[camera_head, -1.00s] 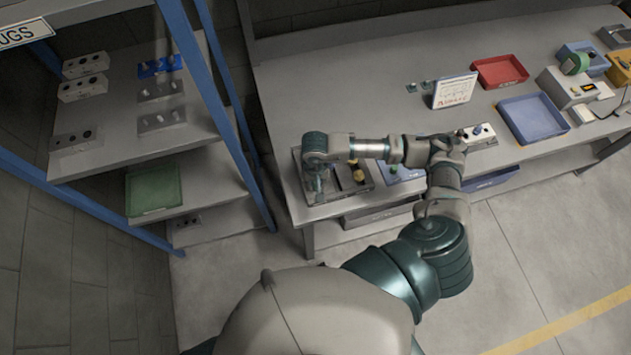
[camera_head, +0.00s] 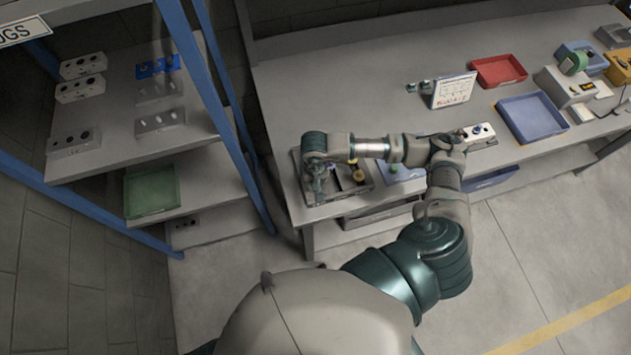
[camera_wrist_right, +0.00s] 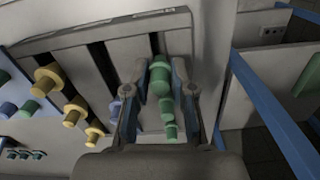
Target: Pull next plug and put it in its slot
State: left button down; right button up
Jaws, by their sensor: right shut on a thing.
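My right gripper (camera_head: 317,182) is low over the dark-edged tray of plugs (camera_head: 362,190) at the left end of the bench. In the right wrist view, the right gripper (camera_wrist_right: 160,88) has its fingers on both sides of a green stepped plug (camera_wrist_right: 159,72) and is shut on it. Smaller green pieces (camera_wrist_right: 168,112) are in line below it; I cannot tell whether they belong to the same plug. The plug is over a grey board with dark slots (camera_wrist_right: 105,65). Yellow plugs (camera_wrist_right: 73,112) and a blue-violet plug (camera_wrist_right: 114,108) are left of the gripper. My left gripper is not in view.
A white block with holes (camera_head: 482,134), a printed card (camera_head: 453,90), a red tray (camera_head: 498,71) and a blue tray (camera_head: 533,117) are on the bench. A blue-framed shelf (camera_head: 200,85) with hole blocks and a green tray (camera_head: 151,192) stands left.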

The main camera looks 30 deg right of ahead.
jog(key=shift+a+f, duration=0.15)
jog(key=shift+a, duration=0.05)
jog(key=o, duration=0.8)
jog(key=shift+d, duration=0.1)
jog(key=shift+o, duration=0.2)
notch_tip(320, 180, up, 12)
jog(key=shift+f, duration=0.1)
